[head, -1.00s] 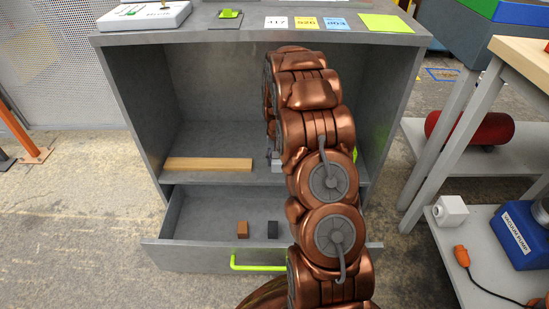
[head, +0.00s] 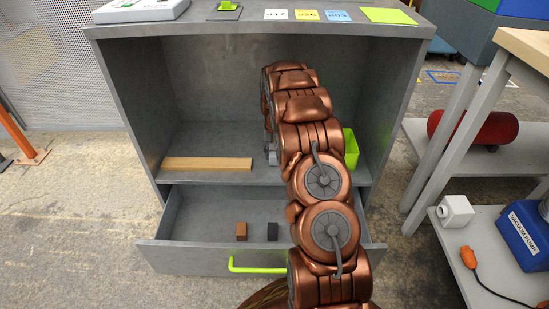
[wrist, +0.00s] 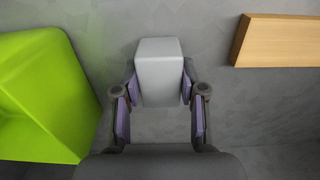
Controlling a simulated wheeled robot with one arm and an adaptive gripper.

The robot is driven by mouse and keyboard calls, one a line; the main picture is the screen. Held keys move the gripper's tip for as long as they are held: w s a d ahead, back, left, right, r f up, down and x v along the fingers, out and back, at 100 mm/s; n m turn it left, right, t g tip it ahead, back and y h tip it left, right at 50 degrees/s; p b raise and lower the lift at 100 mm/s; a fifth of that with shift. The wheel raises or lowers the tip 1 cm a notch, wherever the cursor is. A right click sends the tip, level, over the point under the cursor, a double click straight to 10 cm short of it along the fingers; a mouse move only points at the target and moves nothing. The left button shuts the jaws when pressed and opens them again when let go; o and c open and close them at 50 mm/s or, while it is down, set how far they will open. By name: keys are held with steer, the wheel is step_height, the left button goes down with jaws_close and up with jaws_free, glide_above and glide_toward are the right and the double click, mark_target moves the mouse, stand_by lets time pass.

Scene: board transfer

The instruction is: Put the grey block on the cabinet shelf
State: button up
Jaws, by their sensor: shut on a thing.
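The grey block (wrist: 159,75) is between the two purple-padded fingers of my gripper (wrist: 160,97) in the wrist view, and the gripper is shut on it. In the head view my gripper (head: 272,155) is mostly hidden behind my copper arm, inside the open upper part of the grey cabinet. The cabinet shelf (head: 215,142) is the grey floor of that part. The block is over or on this shelf; I cannot tell whether it touches.
A wooden bar (head: 208,164) lies on the shelf left of my gripper. A green bin (head: 351,149) stands at the shelf's right, partly behind my arm. Below, an open drawer (head: 195,257) holds a brown block (head: 241,231) and a dark block (head: 272,231).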

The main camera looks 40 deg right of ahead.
steer(key=shift+f, duration=0.5)
steer(key=shift+r, duration=0.15)
steer(key=o, duration=1.2)
step_height(320, 180, up, 8)
steer(key=p, duration=0.3)
steer(key=shift+f, duration=0.25)
steer(key=shift+s, duration=0.15)
